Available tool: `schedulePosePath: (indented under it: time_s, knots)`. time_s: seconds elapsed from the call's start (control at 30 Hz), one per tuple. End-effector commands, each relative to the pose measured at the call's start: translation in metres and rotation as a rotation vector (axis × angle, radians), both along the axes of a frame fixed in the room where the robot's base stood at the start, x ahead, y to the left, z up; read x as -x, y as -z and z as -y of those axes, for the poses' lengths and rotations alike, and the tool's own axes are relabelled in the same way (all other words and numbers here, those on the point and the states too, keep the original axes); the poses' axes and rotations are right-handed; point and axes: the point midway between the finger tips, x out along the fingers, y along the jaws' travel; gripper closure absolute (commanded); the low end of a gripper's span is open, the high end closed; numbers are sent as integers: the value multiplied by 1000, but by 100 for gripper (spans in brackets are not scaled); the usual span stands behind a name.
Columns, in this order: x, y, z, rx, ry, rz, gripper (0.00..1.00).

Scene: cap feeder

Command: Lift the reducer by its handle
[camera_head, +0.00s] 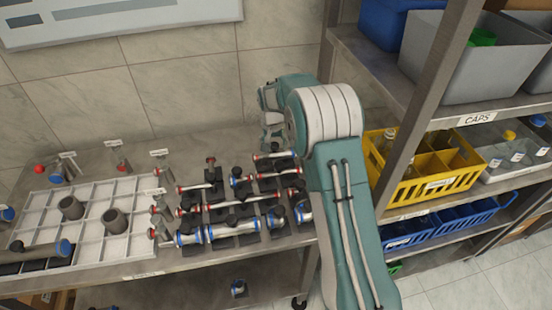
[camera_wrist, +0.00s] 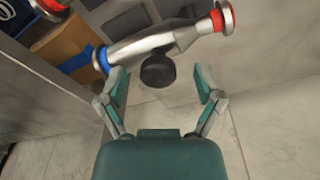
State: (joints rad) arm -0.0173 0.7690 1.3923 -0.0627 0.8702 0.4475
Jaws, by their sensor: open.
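The reducer (camera_wrist: 150,43) is a tapered silver pipe piece, seen close up in the wrist view. It has a blue ring at its left end, a red ring at its right end and a black knob handle (camera_wrist: 158,71). My gripper (camera_wrist: 161,84) is open, with one finger on each side of the handle and a clear gap to both. The handle lies about level with the fingertips or just beyond them. In the head view my arm hides much of the gripper area, and I cannot tell which fitting there is this reducer.
Several metal fittings with red and blue rings (camera_head: 193,236) lie close together on the table. A white compartment tray (camera_head: 92,229) holds dark round pieces at the left. A shelf post (camera_head: 425,95), a yellow crate (camera_head: 410,192) and blue crates stand at the right.

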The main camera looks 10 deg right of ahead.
Motion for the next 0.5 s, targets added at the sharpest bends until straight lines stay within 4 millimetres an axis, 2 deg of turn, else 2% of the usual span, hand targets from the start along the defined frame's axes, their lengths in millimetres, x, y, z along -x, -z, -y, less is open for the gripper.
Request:
schedulePosePath:
  time_s: [0.1, 0.27, 0.37, 0.4, 0.47, 0.5]
  knots:
    - [-1, 9, 0, 0, 0, 0, 15]
    - [-1, 8, 0, 0, 0, 1, 15]
    - [-1, 8, 0, 0, 0, 0, 55]
    - [-1, 8, 0, 0, 0, 0, 73]
    - [-1, 8, 0, 0, 0, 0, 100]
    - [-1, 8, 0, 0, 0, 0, 100]
